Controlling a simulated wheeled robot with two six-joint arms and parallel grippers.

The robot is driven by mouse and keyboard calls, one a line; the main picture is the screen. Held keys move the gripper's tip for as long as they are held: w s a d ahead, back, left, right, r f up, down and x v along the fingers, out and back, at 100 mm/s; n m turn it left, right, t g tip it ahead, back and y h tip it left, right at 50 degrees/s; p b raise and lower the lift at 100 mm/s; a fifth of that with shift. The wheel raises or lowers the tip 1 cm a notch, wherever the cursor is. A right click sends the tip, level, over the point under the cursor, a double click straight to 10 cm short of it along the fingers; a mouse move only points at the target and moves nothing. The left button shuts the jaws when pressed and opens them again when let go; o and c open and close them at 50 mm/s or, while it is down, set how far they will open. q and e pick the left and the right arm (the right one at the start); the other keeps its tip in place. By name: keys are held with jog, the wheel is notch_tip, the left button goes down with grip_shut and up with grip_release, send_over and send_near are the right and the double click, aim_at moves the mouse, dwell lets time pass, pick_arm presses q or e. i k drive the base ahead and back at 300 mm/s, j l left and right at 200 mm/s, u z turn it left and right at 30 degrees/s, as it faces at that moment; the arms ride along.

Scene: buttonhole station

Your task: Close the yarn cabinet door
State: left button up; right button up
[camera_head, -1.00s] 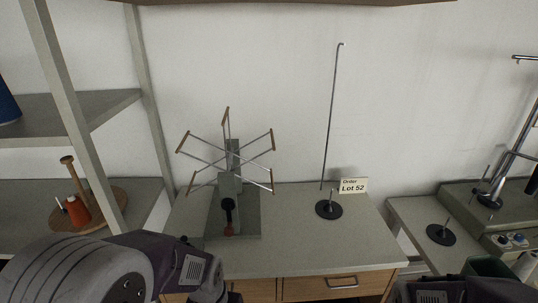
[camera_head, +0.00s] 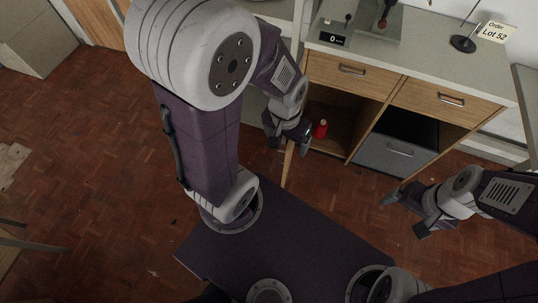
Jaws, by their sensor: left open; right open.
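The yarn cabinet (camera_head: 346,113) is the wooden unit under the grey worktop, with its left compartment open. Its door (camera_head: 288,168) appears as a thin wooden panel, standing open and seen nearly edge-on at the left of that compartment. A small red yarn cone (camera_head: 321,129) stands inside. My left gripper (camera_head: 288,146) is open at the top of the door panel, whose edge shows between and below the fingers; I cannot tell whether they touch. My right gripper (camera_head: 403,217) is open and empty in front of the cabinet's right side, apart from the door.
Two wooden drawers (camera_head: 446,99) with metal handles sit above the compartments. The worktop carries a small display box, a stand and a "Lot 52" card (camera_head: 495,32). The brick-patterned floor (camera_head: 100,170) at left is mostly clear.

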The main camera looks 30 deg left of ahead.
aim_at(290, 146)
jog(key=j, duration=0.75)
jog(key=i+j, duration=0.15)
jog(key=j, duration=0.55)
jog(key=u, duration=0.4)
jog(key=l, duration=0.1)
